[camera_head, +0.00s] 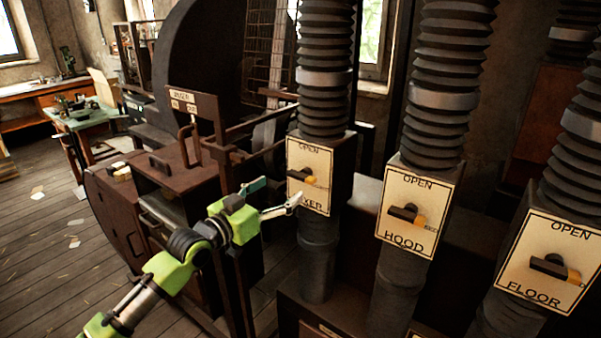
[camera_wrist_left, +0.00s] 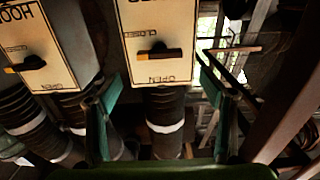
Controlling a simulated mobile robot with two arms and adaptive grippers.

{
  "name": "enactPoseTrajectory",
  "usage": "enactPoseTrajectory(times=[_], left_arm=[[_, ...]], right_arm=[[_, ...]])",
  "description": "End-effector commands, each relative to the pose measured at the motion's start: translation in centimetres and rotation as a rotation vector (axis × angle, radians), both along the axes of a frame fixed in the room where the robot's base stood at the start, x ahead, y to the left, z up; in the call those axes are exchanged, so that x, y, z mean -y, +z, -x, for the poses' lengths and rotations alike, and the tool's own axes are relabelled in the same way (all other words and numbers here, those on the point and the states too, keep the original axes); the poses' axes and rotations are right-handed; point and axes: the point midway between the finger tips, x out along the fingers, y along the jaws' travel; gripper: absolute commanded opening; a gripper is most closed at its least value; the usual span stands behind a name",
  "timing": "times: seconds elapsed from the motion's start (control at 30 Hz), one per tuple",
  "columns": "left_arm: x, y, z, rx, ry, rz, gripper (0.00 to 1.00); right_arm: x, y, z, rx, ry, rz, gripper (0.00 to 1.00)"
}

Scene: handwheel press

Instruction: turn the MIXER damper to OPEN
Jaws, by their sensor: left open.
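The MIXER damper is a cream plate (camera_head: 318,160) on a dark box below a ribbed duct, with OPEN at its top. Its dark lever (camera_head: 299,175) lies roughly sideways, with a yellow end at the right. The plate's first letters are hidden behind my left gripper (camera_head: 277,197). That gripper is open and empty, just in front of the plate's lower left. In the left wrist view the plate (camera_wrist_left: 155,20) appears upside down, and its lever (camera_wrist_left: 158,53) shows between the open fingers (camera_wrist_left: 158,95), beyond their tips. No contact is visible. My right gripper is not in view.
HOOD (camera_head: 407,215) and FLOOR (camera_head: 548,265) damper plates stand to the right, each with a sideways lever. A dark machine with a flat bar (camera_head: 262,133) and upright posts stands left of the MIXER box. Open wooden floor (camera_head: 40,235) lies at the far left.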

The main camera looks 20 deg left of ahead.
Motion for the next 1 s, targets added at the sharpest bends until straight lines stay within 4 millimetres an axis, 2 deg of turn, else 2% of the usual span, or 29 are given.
enactPoseTrajectory(times=[0.2,0.5,0.73,1.0], left_arm=[[1.4,0.3,-3.8,0.001,0.000,0.001,0.75],[2.9,0.1,-7.8,0.000,-0.001,-0.001,0.75],[3.4,0.0,-9.1,-0.001,0.000,0.000,0.75],[3.4,0.0,-9.2,-0.001,0.000,-0.001,0.75]], right_arm=[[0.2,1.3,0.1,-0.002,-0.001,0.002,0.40],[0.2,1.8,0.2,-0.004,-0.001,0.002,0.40],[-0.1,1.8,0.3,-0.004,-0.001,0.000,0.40],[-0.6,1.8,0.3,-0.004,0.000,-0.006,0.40]])
